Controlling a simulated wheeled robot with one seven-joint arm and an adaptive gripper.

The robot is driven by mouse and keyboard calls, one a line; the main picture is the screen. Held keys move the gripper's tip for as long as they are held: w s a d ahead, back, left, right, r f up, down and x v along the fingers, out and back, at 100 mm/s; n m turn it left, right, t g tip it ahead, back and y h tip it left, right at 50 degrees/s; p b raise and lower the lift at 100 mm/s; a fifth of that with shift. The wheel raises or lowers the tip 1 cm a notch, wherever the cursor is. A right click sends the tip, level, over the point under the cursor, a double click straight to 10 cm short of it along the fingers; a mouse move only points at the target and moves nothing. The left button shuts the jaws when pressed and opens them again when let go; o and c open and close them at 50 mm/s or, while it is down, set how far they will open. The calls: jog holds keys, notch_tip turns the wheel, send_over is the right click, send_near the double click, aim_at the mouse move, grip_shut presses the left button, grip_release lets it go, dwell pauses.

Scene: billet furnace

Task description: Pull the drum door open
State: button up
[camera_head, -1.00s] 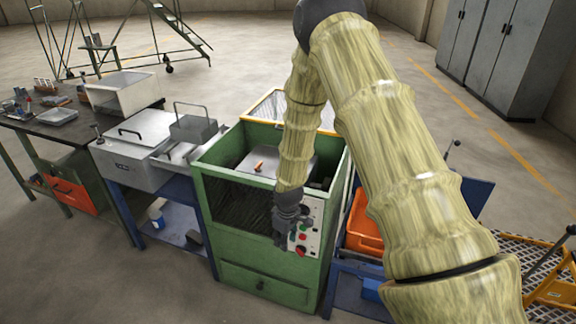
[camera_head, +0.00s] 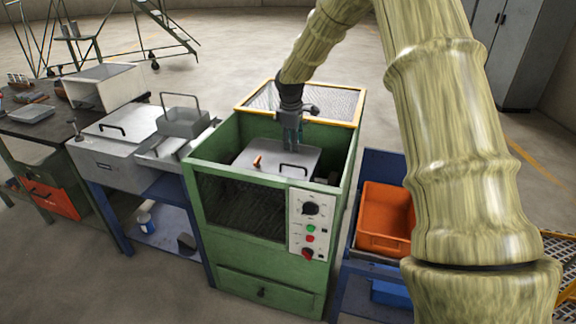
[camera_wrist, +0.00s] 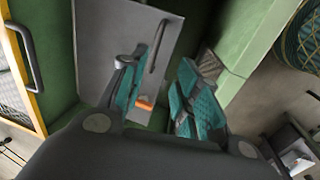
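The green machine (camera_head: 232,263) has an open top with a grey panel inside, apparently the drum door (camera_head: 272,152). The door carries a black bar handle (camera_head: 293,171) and a small orange latch (camera_head: 257,160). In the wrist view the door (camera_wrist: 105,40), its handle (camera_wrist: 158,45) and the orange latch (camera_wrist: 146,102) show beyond the fingers. My gripper (camera_head: 293,147) is above the back part of the door, near the handle. Its teal fingers (camera_wrist: 165,100) are apart with nothing held between them. I cannot tell the exact gap to the handle.
A raised mesh guard with a yellow frame (camera_head: 272,88) stands behind the opening. A control panel (camera_head: 311,225) is on the machine's front. A grey bench unit (camera_head: 115,160) stands left; an orange bin (camera_head: 385,222) sits on a blue stand at right. The machine's green rim surrounds the door.

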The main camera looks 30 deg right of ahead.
aim_at(294, 166)
jog(key=f, duration=0.3)
jog(key=w+d+f+p, duration=0.1)
jog(key=f, duration=0.3)
jog(key=w+f, duration=0.1)
jog(key=f, duration=0.2)
jog(key=shift+d+f+p, duration=0.25)
jog(key=shift+d+p, duration=0.15)
grip_shut()
